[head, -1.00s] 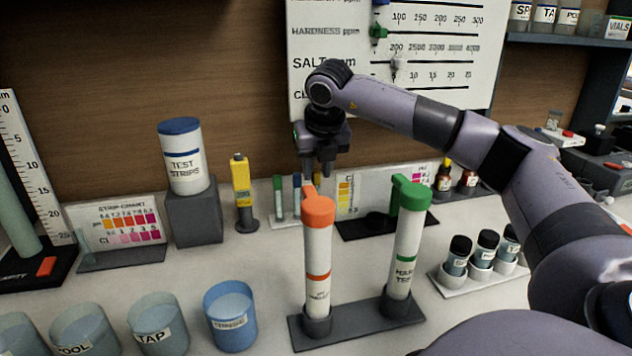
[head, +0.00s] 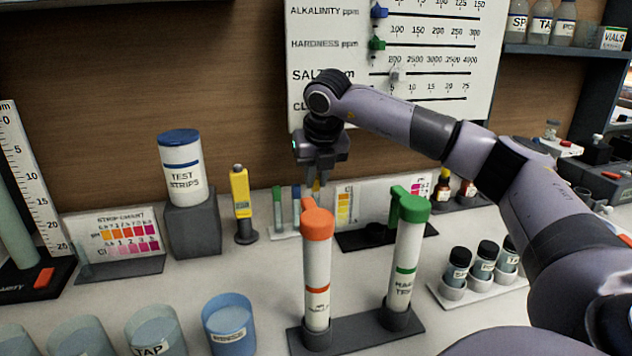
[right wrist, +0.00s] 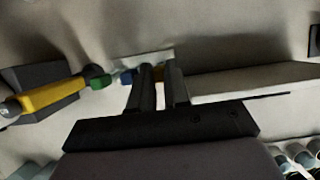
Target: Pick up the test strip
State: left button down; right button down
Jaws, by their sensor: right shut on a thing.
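My right gripper (head: 318,172) is shut on a slim test strip (head: 316,186) with a yellow-orange part at its top, at the small rack at the back of the counter. Most of the strip is hidden by the fingers and the orange-capped tube in front. In the right wrist view, the two fingers (right wrist: 162,88) stand close together over the rack. A green-topped strip (head: 277,195) and a blue-topped strip (head: 297,192) stand to its left. My left gripper is not in view.
The orange-capped tube (head: 317,262) and green-capped tube (head: 407,250) stand in front. A yellow pen-like meter (head: 240,195) and the test strips bottle (head: 182,172) are to the left. A blue rinse cup (head: 229,322) stands in front.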

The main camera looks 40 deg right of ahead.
notch_tip(320, 180, up, 12)
jog(key=f, duration=0.1)
jog(key=s+a, duration=0.4)
jog(key=s, duration=0.4)
jog(key=s+a, duration=0.4)
jog(key=s, duration=0.3)
jog(key=shift+s+a, duration=0.4)
